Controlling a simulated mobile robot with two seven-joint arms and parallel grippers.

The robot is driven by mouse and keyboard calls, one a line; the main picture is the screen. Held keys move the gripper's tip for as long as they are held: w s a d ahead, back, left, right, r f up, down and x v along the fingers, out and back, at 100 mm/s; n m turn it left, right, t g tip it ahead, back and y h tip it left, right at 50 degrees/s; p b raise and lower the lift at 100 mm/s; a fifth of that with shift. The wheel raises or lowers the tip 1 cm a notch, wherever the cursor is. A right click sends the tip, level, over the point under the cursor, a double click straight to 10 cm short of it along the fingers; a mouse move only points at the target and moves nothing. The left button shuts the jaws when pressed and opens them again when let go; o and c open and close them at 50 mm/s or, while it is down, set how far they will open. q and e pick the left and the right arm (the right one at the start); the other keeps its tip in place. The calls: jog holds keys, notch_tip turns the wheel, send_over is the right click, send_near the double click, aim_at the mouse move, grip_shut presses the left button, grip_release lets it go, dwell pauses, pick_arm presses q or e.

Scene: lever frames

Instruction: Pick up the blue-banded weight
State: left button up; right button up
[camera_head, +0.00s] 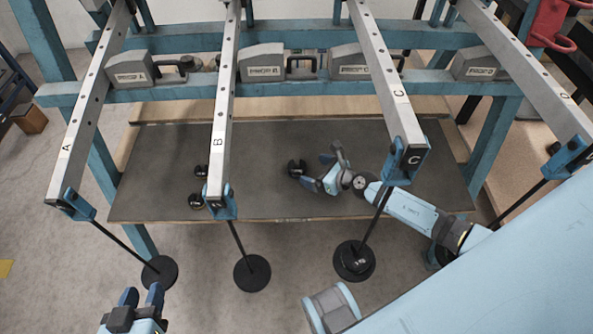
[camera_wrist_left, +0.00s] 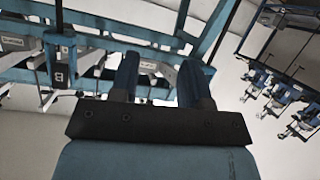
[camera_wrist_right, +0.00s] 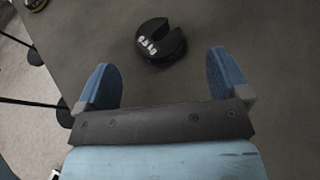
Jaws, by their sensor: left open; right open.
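A black slotted weight (camera_head: 297,168) lies on the dark tabletop, just left of my right gripper (camera_head: 317,171). In the right wrist view the same weight (camera_wrist_right: 158,45) lies flat beyond and between my open right fingertips (camera_wrist_right: 160,72), apart from them. It has pale markings and an open slot; I cannot make out a blue band on it. Two more dark weights lie near lever B, an upper one (camera_head: 201,171) and a lower one (camera_head: 195,201); their bands cannot be read. My left gripper (camera_head: 142,297) is open and empty at the lower left. It also shows in the left wrist view (camera_wrist_left: 163,75).
Levers A (camera_head: 66,155), B (camera_head: 218,142), C (camera_head: 399,95) and D reach over the dark table (camera_head: 150,165). Rods with black discs (camera_head: 252,272) hang from the levers in front of it. The rod under lever C (camera_head: 375,215) hangs close to my right arm.

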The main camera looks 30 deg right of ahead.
aim_at(301, 168)
jog(key=shift+w+a+f, duration=0.3)
jog(key=shift+w, duration=0.2)
jog(key=b+x, duration=0.1)
jog(key=x, duration=0.1)
jog(key=b+x, duration=0.1)
jog(key=x, duration=0.1)
jog(key=shift+w+a+f, duration=0.1)
jog(key=shift+a+f, duration=0.1)
jog(key=shift+f, duration=0.15)
jog(key=shift+w, duration=0.2)
pick_arm(q)
jog(key=r, duration=0.1)
jog(key=w+d+r+t+h, duration=0.1)
jog(key=r, duration=0.1)
jog(key=d+r+t, duration=0.1)
jog(key=shift+w+r+h, duration=0.2)
jog(key=shift+w+h, duration=0.1)
pick_arm(e)
jog(key=c, duration=1.1)
